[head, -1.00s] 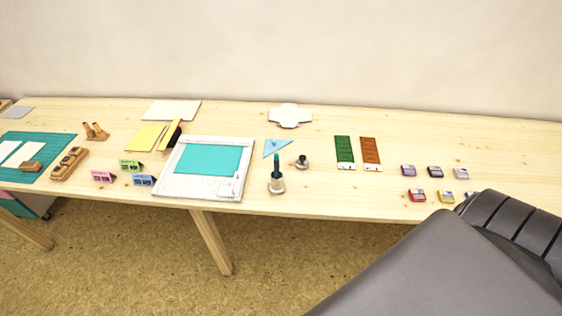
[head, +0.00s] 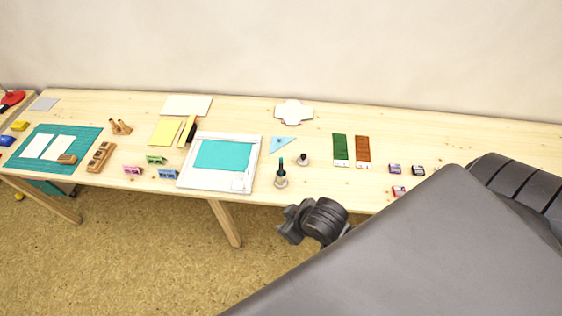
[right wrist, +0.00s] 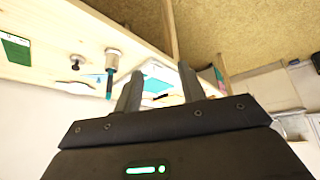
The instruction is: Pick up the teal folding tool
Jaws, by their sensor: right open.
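A dark teal upright tool (head: 281,163) stands in a small pale holder (head: 281,181) near the table's front edge; I take it for the teal folding tool. In the right wrist view the teal tool (right wrist: 109,84) projects from its round metallic-looking holder (right wrist: 113,59), left of the fingers and apart from them. My right gripper (head: 289,222) is in front of the table edge, just below the holder in the picture. Its fingers (right wrist: 160,75) are open with nothing between them. My left gripper is not in view.
A white scoring board (head: 184,187) with a teal sheet lies left of the tool. A small dark-knobbed stamp (head: 304,160) and a light blue triangle (head: 284,145) are close behind. Green (head: 340,149) and brown (head: 363,150) strips lie to the right. My right arm hides the table's right front.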

